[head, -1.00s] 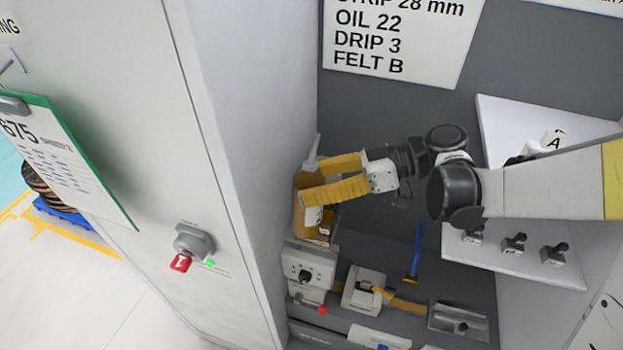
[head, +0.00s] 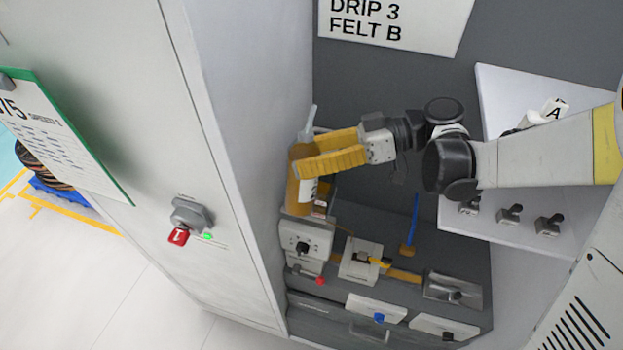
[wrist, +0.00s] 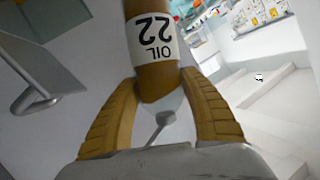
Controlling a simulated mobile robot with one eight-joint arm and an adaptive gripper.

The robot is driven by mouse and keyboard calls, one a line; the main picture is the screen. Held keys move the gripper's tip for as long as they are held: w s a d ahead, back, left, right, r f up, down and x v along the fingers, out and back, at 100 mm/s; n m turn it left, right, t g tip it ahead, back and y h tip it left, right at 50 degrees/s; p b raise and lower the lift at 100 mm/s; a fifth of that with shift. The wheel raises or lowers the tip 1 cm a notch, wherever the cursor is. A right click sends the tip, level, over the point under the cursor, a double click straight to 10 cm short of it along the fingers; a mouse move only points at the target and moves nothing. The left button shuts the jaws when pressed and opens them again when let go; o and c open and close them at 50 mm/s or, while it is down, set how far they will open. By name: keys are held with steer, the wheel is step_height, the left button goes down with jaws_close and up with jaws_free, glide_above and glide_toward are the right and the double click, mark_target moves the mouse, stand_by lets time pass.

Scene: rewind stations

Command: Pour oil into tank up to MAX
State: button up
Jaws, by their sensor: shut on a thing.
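An amber oil bottle (head: 297,192) with a pale nozzle stands about upright by the left side wall in the head view. Its white label reads "OIL 22" in the wrist view (wrist: 152,38), where the text appears upside down. My gripper (head: 306,158) has its yellow fingers shut around the bottle, one on each side; they also flank it in the wrist view (wrist: 160,100). The fingers hide part of the bottle in the head view. I cannot make out a tank's oil level or a MAX mark, and I cannot tell whether the bottle touches what is beneath it.
Below the bottle is a white unit (head: 305,238) with a black knob. A white block (head: 360,260) and a blue-handled brush (head: 410,230) lie right of it. A white shelf (head: 520,255) with several dark-knobbed pieces is at right. A sign (head: 395,25) hangs behind.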

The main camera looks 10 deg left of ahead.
steer(key=shift+f+b, duration=0.15)
steer(key=shift+b, duration=0.5)
steer(key=shift+s+f+m+g+y+b, duration=0.2)
steer(key=shift+s+m+g+b, duration=0.25)
steer(key=shift+m, duration=0.35)
steer(key=shift+s+f+m+g+y+b, duration=0.1)
steer(key=shift+s+m+g+y+b, duration=0.3)
steer(key=shift+m, duration=0.4)
steer(key=shift+r, duration=0.1)
